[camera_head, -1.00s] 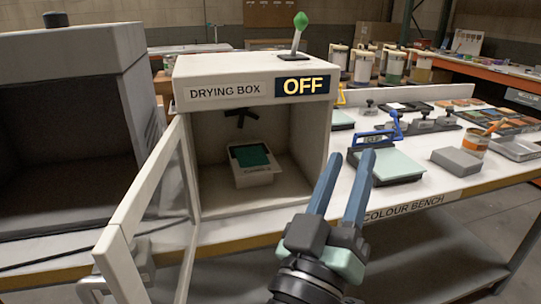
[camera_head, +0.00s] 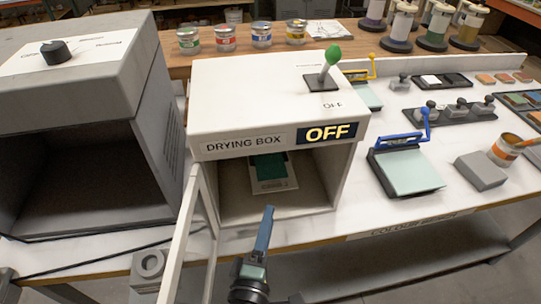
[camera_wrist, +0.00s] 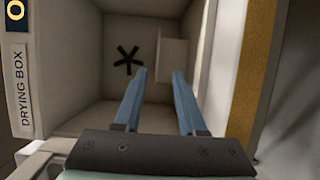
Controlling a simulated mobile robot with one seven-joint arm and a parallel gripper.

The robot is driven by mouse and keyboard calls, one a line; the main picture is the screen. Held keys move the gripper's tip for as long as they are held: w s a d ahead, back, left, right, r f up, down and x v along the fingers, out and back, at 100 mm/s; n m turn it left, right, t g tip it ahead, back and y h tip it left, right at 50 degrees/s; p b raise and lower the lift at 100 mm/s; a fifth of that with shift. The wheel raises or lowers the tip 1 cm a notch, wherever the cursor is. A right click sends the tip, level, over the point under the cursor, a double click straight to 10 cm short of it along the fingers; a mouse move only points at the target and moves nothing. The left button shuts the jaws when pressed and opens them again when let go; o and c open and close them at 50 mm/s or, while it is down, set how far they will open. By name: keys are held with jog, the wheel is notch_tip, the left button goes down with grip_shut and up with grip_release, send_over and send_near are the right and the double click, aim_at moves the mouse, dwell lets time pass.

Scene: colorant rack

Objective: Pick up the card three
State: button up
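A pale card with a dark green patch (camera_head: 270,168) lies on a white stand inside the open drying box (camera_head: 205,207). Small lettering on its front is too small to read, so I cannot confirm it is card three. In the wrist view a pale block (camera_wrist: 173,58) shows inside the box, beyond my fingertips; its green face is not visible there. My gripper (camera_head: 267,213) is in front of the box opening, below the card in the head view. In the wrist view my gripper (camera_wrist: 160,73) has two blue fingers apart, with nothing held between them.
The open door (camera_head: 184,238) stands at the left of the opening. A grey cabinet (camera_head: 85,120) is further left. The box sign (camera_head: 327,132) reads OFF; a green-knobbed lever (camera_head: 330,65) is on top. A blue-handled press (camera_head: 405,170) stands to the right.

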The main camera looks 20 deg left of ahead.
aim_at(280, 186)
jog(key=x, duration=0.4)
jog(key=shift+w+p, duration=0.15)
jog(key=shift+p, duration=0.2)
jog(key=shift+d+p+x, duration=0.2)
jog(key=shift+x, duration=1.15)
jog(key=shift+d+p+x, duration=0.2)
jog(key=shift+x, duration=1.1)
jog(key=shift+w+r, duration=0.1)
jog(key=shift+r, duration=0.1)
grip_shut()
